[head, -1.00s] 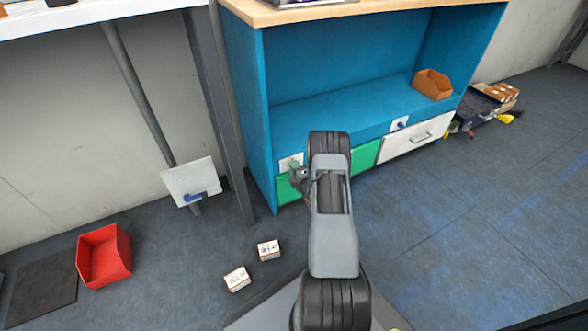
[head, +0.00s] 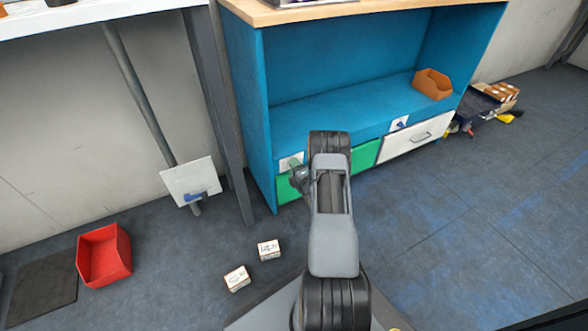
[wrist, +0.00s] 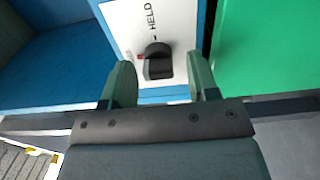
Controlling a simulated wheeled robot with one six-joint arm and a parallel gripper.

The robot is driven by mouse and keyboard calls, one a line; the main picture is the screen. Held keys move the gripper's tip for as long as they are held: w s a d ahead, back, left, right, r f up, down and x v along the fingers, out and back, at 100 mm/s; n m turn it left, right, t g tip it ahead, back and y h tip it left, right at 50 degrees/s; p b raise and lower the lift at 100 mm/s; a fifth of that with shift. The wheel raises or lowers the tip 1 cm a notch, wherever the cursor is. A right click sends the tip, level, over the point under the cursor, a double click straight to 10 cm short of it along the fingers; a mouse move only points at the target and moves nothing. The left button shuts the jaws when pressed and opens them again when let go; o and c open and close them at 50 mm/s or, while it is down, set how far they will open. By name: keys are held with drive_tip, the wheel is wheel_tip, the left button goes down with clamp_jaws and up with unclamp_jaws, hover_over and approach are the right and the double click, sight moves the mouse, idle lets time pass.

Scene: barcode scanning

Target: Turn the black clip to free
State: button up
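The black clip (wrist: 158,62) sits on a white plate (wrist: 128,22) marked "HELD" with a small red mark beside the clip. How far the fingertips are from the plate is hard to tell. In the head view the plate (head: 287,164) shows left of my arm, and the clip is hidden or too small there.
The green panel (head: 365,156) and a white drawer (head: 420,138) are in the blue cabinet (head: 250,110). An orange bin (head: 433,84) stands on its shelf. A red bin (head: 104,255) and two small boxes (head: 237,279) (head: 269,249) are on the floor. Two other white plates carry blue clips (head: 196,196) (head: 400,124).

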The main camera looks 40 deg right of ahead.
drive_tip(key=s+a+p, duration=0.2)
drive_tip(key=s+p, duration=0.2)
drive_tip(key=s, duration=0.9)
drive_tip(key=shift+s+p, duration=0.3)
drive_tip(key=shift+s, duration=0.05)
drive_tip(key=shift+d+r, duration=0.1)
drive_tip(key=shift+r, duration=0.05)
